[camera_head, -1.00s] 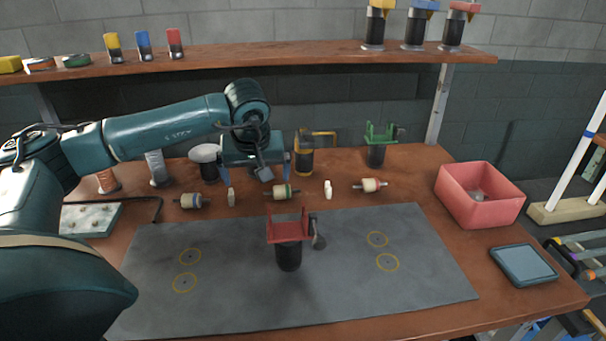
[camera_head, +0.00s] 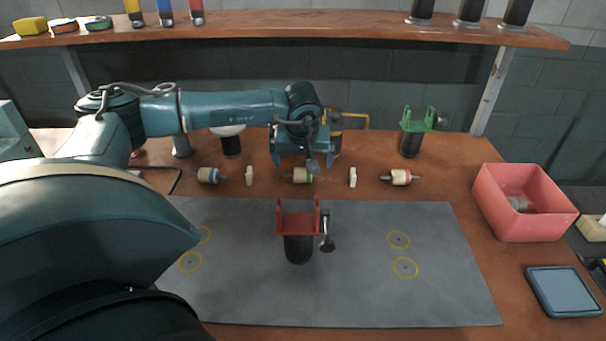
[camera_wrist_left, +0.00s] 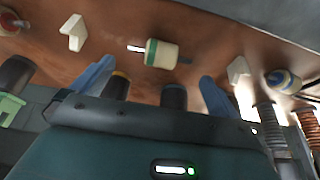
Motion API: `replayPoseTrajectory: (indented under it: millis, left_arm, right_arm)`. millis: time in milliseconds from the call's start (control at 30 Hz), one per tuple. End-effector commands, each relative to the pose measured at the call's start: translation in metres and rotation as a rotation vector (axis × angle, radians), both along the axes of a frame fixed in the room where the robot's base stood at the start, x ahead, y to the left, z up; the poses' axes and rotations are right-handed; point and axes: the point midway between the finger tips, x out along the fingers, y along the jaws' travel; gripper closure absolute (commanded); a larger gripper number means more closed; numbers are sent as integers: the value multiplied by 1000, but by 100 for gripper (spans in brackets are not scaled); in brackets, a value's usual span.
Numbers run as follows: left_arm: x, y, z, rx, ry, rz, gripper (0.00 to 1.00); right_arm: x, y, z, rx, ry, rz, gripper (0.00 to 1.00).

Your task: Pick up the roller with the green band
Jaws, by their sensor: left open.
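The roller with the green band (camera_head: 299,175) lies on the table behind the grey mat, pale with metal shaft ends. It also shows in the left wrist view (camera_wrist_left: 161,53), its green band at one end. My left gripper (camera_head: 303,160) is open and empty, just above and behind this roller in the head view. In the left wrist view the blue fingers (camera_wrist_left: 155,85) are spread wide and the roller lies beyond their tips, roughly centred, not touching them. My right gripper is not in view.
A blue-banded roller (camera_head: 210,175) and a red-banded roller (camera_head: 400,177) lie to either side. Small white blocks (camera_head: 249,175) (camera_head: 353,177) stand between them. A red forked stand (camera_head: 298,235) is on the grey mat (camera_head: 350,300). A red bin (camera_head: 530,225) stands at right.

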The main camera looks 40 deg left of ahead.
Motion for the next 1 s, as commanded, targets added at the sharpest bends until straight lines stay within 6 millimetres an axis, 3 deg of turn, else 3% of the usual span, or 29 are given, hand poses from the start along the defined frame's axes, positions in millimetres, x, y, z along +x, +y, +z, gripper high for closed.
replayPoseTrajectory:
  millis: [300,567,1000]
  left_arm:
    - [11,11,-40,0,2,2,0]
    - [12,12,-44,0,1,0,0]
    - [13,12,-43,0,0,1,32]
  right_arm:
    - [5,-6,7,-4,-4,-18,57]
    - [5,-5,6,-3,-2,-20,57]
    - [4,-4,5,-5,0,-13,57]
